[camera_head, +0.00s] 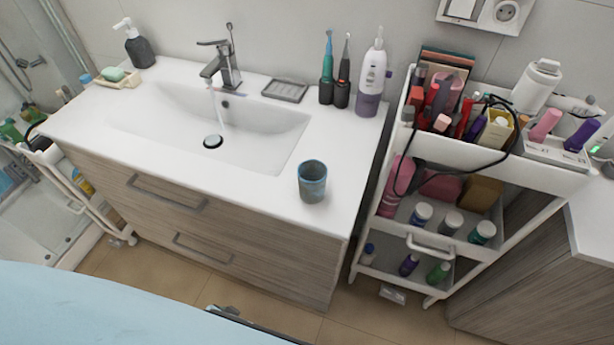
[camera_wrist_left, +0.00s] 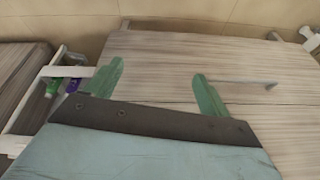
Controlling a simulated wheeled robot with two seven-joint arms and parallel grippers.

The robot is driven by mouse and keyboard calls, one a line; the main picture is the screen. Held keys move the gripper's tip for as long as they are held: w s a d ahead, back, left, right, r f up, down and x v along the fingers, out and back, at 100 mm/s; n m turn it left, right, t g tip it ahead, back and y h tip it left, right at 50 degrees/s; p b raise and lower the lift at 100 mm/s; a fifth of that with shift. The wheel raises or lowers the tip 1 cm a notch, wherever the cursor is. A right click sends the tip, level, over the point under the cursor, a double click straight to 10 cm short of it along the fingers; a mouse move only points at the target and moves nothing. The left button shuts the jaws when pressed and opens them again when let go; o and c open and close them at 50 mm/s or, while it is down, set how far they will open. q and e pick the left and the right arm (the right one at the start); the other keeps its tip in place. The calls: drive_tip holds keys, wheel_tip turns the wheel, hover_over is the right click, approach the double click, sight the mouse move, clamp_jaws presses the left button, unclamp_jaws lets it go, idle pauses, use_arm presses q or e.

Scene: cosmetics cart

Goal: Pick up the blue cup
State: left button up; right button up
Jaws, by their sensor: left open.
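The blue cup (camera_head: 312,181) stands upright on the white sink counter (camera_head: 250,205), to the right of the basin near the front right corner. Nothing touches it. In the left wrist view my left gripper (camera_wrist_left: 158,68) shows two greenish fingers spread apart with nothing between them, in front of the wooden drawer front (camera_wrist_left: 180,65). The cup is not in the left wrist view. In the head view a light blue part of mine fills the lower left, well below the cup. My right gripper does not show in either view.
A tap (camera_head: 222,65) runs water into the basin. Toothbrushes (camera_head: 335,80) and a white-purple bottle (camera_head: 372,75) stand behind the cup. A loaded white cart (camera_head: 470,153) stands to the right. Drawer handles (camera_head: 165,200) stick out. The counter around the cup is clear.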

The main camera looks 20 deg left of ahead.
use_arm(q)
drive_tip(key=w+d+r+t+h+p, duration=0.15)
drive_tip(key=w+r, duration=0.35)
drive_tip(key=r, duration=0.6)
drive_tip(key=w+d+r+t+p, duration=0.15)
drive_tip(key=w+r, duration=0.35)
drive_tip(key=r, duration=0.5)
drive_tip(key=w+d+r+t+p, duration=0.15)
drive_tip(key=w+r, duration=0.35)
drive_tip(key=r, duration=0.6)
drive_tip(key=m+t+h+p, duration=0.1)
drive_tip(key=m+t+h, duration=0.1)
drive_tip(key=t+h, duration=0.2)
approach(321, 170)
drive_tip(key=x, duration=0.2)
drive_tip(key=shift+w+a, duration=0.1)
drive_tip(key=shift+w, duration=0.4)
drive_tip(key=shift+m, duration=0.3)
drive_tip(key=shift+d+x, duration=0.15)
drive_tip(key=shift+x, duration=1.35)
drive_tip(key=shift+d+x, duration=0.15)
drive_tip(key=shift+x, duration=1.3)
drive_tip(key=shift+s+f, duration=0.1)
drive_tip(key=shift+s, duration=0.05)
drive_tip(key=c, duration=1.1)
